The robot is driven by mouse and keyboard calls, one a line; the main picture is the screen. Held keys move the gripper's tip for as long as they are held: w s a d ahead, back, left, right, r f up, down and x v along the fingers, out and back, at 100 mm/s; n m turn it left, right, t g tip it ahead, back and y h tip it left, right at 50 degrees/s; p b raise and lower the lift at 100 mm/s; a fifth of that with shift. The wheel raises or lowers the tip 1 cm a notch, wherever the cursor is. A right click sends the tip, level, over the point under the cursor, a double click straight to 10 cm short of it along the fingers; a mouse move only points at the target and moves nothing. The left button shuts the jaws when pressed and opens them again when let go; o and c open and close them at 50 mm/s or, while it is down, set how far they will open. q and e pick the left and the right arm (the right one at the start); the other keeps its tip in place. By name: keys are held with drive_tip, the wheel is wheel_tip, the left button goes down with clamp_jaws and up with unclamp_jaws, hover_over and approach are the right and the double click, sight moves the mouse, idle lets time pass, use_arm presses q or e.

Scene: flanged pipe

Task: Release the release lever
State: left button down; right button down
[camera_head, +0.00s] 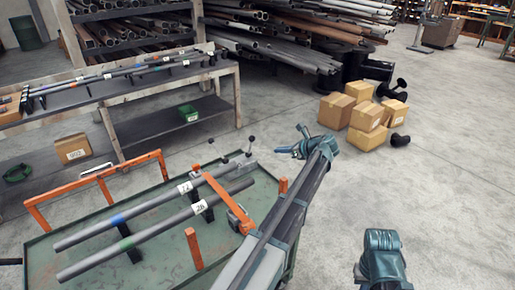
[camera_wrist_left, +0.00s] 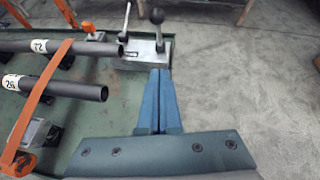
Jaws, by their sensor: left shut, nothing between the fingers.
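A grey metal block (camera_head: 242,162) with levers sits at the far right corner of the green cart. One lever ends in a black ball knob (camera_head: 251,139); it stands upright in the left wrist view (camera_wrist_left: 157,16). A second, thinner lever (camera_wrist_left: 126,20) stands left of it. I cannot tell which is the release lever. My left gripper (camera_head: 279,150) is to the right of the block, fingers pointing at it. In the left wrist view its blue fingers (camera_wrist_left: 160,72) are together and empty, their tips close to the block. My right gripper (camera_head: 380,245) is at the lower right, its fingers not visible.
Two grey pipes (camera_head: 150,228) lie on the green cart (camera_head: 160,262), with orange bars (camera_head: 195,248) around them. Cardboard boxes (camera_head: 362,115) stand on the floor beyond my left gripper. A pipe rack (camera_head: 160,90) is behind. Floor on the right is clear.

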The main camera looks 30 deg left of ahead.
use_arm(q)
drive_tip(key=a+r+b+x, duration=0.1)
drive_tip(key=b+x, duration=0.3)
drive_tip(key=x, duration=0.8)
drive_tip(key=shift+w+a+r, duration=0.2)
drive_tip(key=shift+a+r, duration=0.3)
drive_tip(key=shift+r, duration=0.05)
